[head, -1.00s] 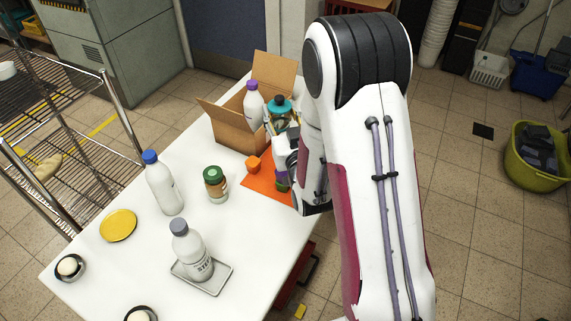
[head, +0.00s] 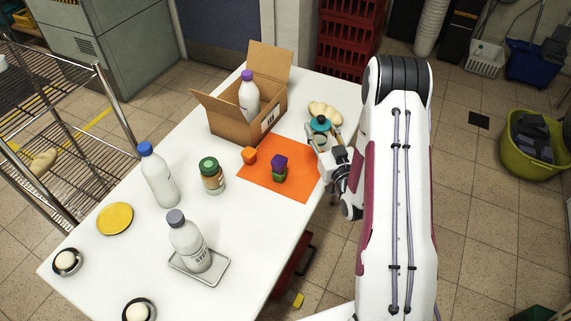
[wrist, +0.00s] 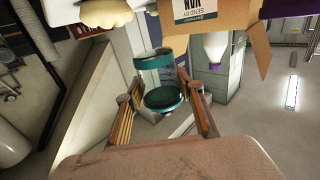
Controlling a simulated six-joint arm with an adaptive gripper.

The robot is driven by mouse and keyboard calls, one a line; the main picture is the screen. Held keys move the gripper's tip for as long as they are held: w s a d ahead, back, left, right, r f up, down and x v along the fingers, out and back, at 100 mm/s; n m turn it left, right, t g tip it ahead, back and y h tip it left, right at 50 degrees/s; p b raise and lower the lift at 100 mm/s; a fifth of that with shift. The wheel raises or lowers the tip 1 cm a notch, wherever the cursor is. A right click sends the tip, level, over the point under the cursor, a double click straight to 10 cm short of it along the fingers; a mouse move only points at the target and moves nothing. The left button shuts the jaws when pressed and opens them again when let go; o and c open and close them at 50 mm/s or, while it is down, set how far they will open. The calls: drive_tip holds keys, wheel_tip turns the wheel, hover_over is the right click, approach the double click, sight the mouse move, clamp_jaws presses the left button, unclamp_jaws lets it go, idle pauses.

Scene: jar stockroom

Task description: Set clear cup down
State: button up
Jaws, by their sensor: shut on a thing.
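The clear cup (head: 321,142) has a teal lid or rim (head: 319,124) and stands roughly upright between my gripper's fingers near the table's right edge. My gripper (head: 322,140) is shut on it from the right front. In the wrist view the clear cup (wrist: 160,78) shows a see-through wall with teal at both ends, between the two fingers (wrist: 163,98). Its base is partly hidden by the gripper in the head view. I cannot tell whether it touches the table.
A lumpy beige thing (head: 325,110) lies just behind. An open cardboard box (head: 228,126) holds a white bottle (head: 249,100).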

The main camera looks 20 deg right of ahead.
drive_tip(key=shift+d+f+n+y, duration=0.1)
drive_tip(key=shift+f+n+y, duration=0.2)
drive_tip(key=shift+f, duration=0.15)
drive_tip(key=shift+a+f+y, duration=0.15)
drive_tip(key=shift+a+y, duration=0.1)
drive_tip(key=shift+y, duration=0.25)
drive_tip(key=shift+w+a+r+n+y, duration=0.1)
drive_tip(key=shift+a+r+n+y, duration=0.05)
drive_tip(key=shift+a+n+y, duration=0.25)
drive_tip(key=shift+w+a+r+n+y, duration=0.1)
drive_tip(key=shift+a+n+y, duration=0.2)
drive_tip(key=shift+a+y, duration=0.15)
drive_tip(key=shift+a+r+n+y, duration=0.3)
drive_tip(key=shift+a+r, duration=0.1)
drive_tip(key=shift+a, duration=0.25)
drive_tip(key=shift+f, duration=0.15)
hover_over(307, 164)
drive_tip(key=shift+a+f, duration=0.1)
drive_tip(key=shift+f, duration=2.7)
drive_tip(key=shift+f, duration=0.1)
drive_tip(key=shift+f, duration=1.95)
